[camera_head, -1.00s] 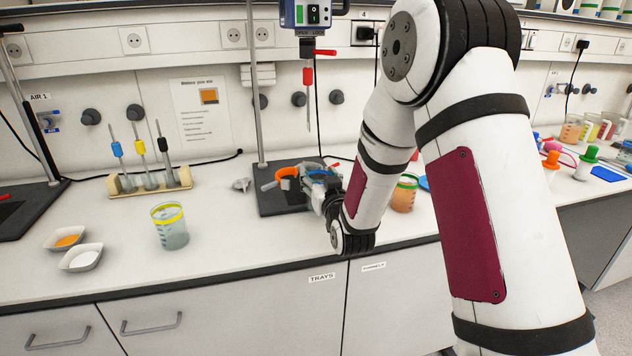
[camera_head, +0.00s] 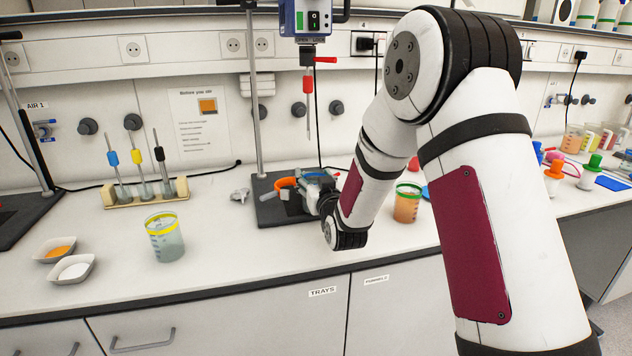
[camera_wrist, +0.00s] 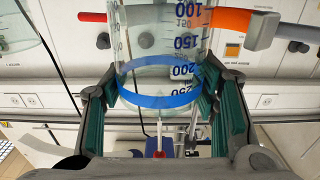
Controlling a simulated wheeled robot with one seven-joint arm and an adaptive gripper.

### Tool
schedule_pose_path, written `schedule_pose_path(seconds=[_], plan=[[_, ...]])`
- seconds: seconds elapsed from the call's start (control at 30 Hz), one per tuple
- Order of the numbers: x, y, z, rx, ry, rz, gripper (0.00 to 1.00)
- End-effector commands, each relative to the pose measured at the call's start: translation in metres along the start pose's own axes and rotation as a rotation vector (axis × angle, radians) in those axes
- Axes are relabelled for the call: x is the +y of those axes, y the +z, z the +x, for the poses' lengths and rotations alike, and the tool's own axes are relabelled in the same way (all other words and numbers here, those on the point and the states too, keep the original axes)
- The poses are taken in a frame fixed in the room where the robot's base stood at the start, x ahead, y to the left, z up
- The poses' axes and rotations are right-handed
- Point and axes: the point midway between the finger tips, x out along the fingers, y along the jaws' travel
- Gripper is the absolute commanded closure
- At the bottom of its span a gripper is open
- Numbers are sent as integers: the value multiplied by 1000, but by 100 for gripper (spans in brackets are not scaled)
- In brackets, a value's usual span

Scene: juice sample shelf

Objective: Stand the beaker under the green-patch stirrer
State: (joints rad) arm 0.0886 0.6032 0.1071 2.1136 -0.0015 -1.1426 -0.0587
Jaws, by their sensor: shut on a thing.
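The beaker (camera_wrist: 160,40) is clear, with a blue band and dark volume marks. My gripper (camera_wrist: 160,88) is shut on it, a finger pad on each side. In the head view my gripper (camera_head: 322,186) and the held beaker overlap the black stand base (camera_head: 268,212). The gripper hides much of the beaker, so I cannot tell whether it touches the base. The stirrer (camera_head: 313,20) is a blue-and-grey motor head with a green patch on its front, high on the rod. Its shaft (camera_head: 307,90), red at the top, hangs above the base.
An orange clamp (camera_head: 284,184) is just left of the held beaker. A yellow-banded beaker (camera_head: 165,240), two weighing dishes (camera_head: 72,269) and a rack of rods (camera_head: 148,192) stand to the left. A green-rimmed orange beaker (camera_head: 407,204) stands to the right.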

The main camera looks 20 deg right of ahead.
Motion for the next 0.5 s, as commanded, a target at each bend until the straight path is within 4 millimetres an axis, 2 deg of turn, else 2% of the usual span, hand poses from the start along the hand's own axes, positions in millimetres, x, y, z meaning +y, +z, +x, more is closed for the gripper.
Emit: schedule_pose_path(seconds=[0.5], plan=[[0,4,34,4,0,0,90]])
